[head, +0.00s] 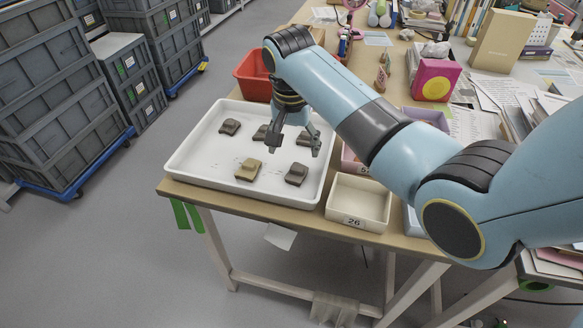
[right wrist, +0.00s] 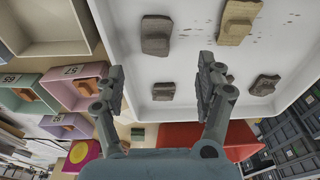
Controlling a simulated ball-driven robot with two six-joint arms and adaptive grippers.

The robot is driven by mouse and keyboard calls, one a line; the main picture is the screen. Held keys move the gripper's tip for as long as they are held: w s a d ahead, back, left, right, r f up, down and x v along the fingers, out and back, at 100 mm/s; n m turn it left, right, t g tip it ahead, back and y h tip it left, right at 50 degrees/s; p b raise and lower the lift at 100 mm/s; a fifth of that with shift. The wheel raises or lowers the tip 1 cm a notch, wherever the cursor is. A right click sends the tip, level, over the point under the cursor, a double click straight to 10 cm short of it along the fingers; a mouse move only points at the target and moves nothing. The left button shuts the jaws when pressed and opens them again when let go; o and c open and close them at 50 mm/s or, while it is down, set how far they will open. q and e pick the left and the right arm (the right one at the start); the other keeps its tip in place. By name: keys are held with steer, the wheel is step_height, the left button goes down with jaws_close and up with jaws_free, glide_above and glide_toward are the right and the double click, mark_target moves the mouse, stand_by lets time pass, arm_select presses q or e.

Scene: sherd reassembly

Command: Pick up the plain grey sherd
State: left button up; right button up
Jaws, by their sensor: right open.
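Several sherds lie apart in the white tray (head: 190,157). One is tan (head: 248,170); the others are dull grey-brown, and I cannot tell for sure which is the plain grey one. A grey-brown sherd (head: 296,174) lies near the front right, another (head: 229,127) at the back left. A third (head: 261,132) is partly hidden by my right gripper (head: 293,144). That gripper is open and empty, pointing down over the tray's back right. In the right wrist view a small grey sherd (right wrist: 163,91) shows between its fingers, with a larger one (right wrist: 156,36) above it. My left gripper is out of view.
A red bin (head: 252,76) stands behind the tray. A cream bin (head: 358,201) labelled 26 and pink and purple bins stand to the right. The tray has a raised rim. Grey crates (head: 40,90) stand on the floor at left.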

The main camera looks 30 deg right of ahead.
mark_target(298, 169)
step_height(298, 169, down, 2)
steer(key=shift+s+d+f, duration=0.1)
steer(key=shift+d, duration=0.05)
steer(key=shift+f, duration=0.35)
steer(key=f, duration=0.3)
steer(key=f+b, duration=0.1)
steer(key=f, duration=0.1)
steer(key=shift+d, duration=0.3)
steer(key=shift+r, duration=0.1)
steer(key=shift+c, duration=0.7)
steer(key=c, duration=1.2)
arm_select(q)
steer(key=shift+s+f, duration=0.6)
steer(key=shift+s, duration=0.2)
arm_select(e)
steer(key=shift+r, duration=0.15)
